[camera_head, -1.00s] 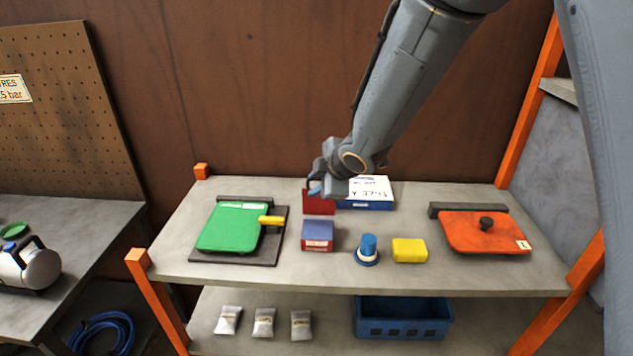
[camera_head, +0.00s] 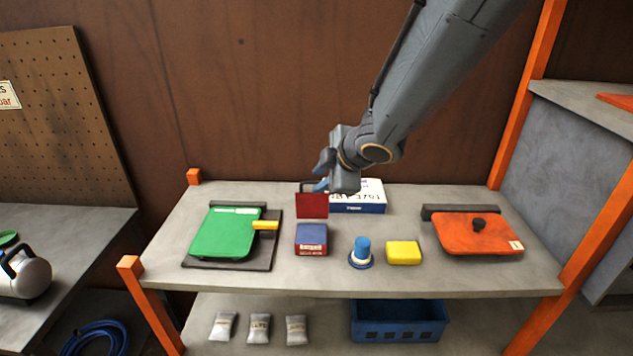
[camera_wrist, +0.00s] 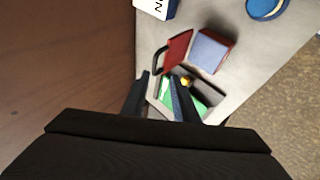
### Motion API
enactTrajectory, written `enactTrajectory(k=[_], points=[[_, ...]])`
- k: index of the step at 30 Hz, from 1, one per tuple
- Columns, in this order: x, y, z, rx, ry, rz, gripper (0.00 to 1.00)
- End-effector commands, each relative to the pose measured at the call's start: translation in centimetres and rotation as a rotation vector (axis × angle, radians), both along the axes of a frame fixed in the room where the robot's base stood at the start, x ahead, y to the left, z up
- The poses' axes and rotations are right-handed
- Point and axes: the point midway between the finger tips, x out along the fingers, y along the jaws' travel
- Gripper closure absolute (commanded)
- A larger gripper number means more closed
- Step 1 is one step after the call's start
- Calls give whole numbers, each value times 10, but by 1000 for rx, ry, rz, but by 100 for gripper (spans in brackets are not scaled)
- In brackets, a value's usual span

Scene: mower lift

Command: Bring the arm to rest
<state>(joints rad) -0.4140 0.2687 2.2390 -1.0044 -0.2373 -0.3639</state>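My gripper (camera_head: 318,172) hangs above the back middle of the grey bench (camera_head: 400,278). In the wrist view its two dark fingers (camera_wrist: 160,98) stand apart with nothing between them, so it is open and empty. A red panel with a dark loop handle (camera_head: 312,206) stands on the bench just below the gripper. In the wrist view the red panel (camera_wrist: 178,50) lies beyond the fingertips, apart from them. My arm reaches in from the upper right and stays bent over the bench.
A green lid with a yellow handle (camera_head: 222,235), blue-red box (camera_head: 311,239), blue knob (camera_head: 361,252), yellow block (camera_head: 403,253), orange lid (camera_head: 470,232) and white-blue box (camera_head: 362,197) share the bench. Orange posts (camera_head: 525,95) flank it. A blue crate (camera_head: 400,325) sits below.

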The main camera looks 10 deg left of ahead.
Motion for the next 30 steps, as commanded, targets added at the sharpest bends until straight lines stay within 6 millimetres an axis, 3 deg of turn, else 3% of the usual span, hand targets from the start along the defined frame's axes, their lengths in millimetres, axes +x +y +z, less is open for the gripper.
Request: enactTrajectory(k=[11, 14, 17, 22, 27, 30], points=[[-2, -2, 2, -1, 1, -1, 74], [0, -11, -2, 3, 12, -33, 74], [5, -40, -15, 13, 51, -154, 74], [-2, -136, -62, 61, 205, -564, 74], [-49, -228, -117, 141, 415, -1048, 74], [-88, -263, -146, 198, 546, -1307, 74]])
